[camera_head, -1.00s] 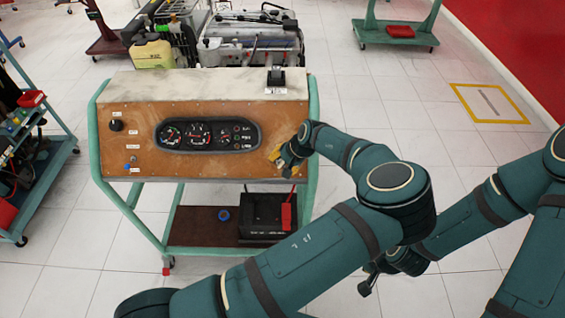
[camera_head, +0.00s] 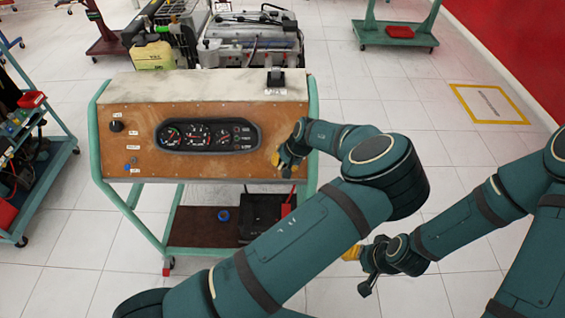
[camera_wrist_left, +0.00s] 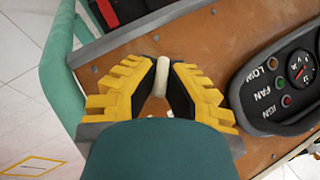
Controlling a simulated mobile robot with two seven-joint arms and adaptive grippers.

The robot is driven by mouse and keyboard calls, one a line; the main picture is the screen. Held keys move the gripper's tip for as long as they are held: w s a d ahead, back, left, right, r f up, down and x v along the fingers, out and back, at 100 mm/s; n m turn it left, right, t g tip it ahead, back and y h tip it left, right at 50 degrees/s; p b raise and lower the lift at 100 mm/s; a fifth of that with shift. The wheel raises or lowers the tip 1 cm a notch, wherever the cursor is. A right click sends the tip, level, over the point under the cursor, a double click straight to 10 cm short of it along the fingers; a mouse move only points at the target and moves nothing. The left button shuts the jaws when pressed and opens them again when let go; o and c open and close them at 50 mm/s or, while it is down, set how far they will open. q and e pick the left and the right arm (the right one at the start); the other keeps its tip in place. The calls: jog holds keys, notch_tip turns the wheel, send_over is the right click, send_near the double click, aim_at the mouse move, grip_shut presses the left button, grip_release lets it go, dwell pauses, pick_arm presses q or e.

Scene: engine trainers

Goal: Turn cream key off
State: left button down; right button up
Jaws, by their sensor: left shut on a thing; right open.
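The cream key (camera_wrist_left: 162,76) stands out from the brown panel face in the left wrist view, between the yellow-padded fingers of my left gripper (camera_wrist_left: 161,92). The fingertips are shut on the key from both sides. In the head view my left gripper (camera_head: 284,166) is at the right end of the instrument panel (camera_head: 140,162), and it hides the key there. My right gripper (camera_head: 352,255) is open, low in front of the trainer and away from the panel. Its yellow finger pads partly show.
A gauge cluster (camera_head: 208,135) sits left of my left gripper. A black knob (camera_head: 116,126) is on the panel's left side. A dark battery box (camera_head: 262,212) stands on the lower shelf. A green cart (camera_head: 50,165) is at the left.

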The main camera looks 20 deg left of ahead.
aim_at(281, 167)
pick_arm(q)
jog(key=shift+a+n+h, duration=0.1)
jog(key=shift+n+h, duration=0.6)
jog(key=shift+n, duration=0.1)
jog(key=shift+n+h, duration=0.4)
jog(key=shift+n, duration=0.1)
jog(key=shift+f+n+h+b, duration=0.1)
jog(key=shift+n+h+b, duration=0.65)
jog(key=shift+n+h, duration=0.3)
jog(key=shift+s+n, duration=0.1)
jog(key=shift+n, duration=0.15)
jog(key=c, duration=1.1)
grip_release()
jog(key=shift+o, duration=0.2)
notch_tip(281, 167, up, 12)
jog(key=s, duration=0.1)
jog(key=shift+s, duration=0.2)
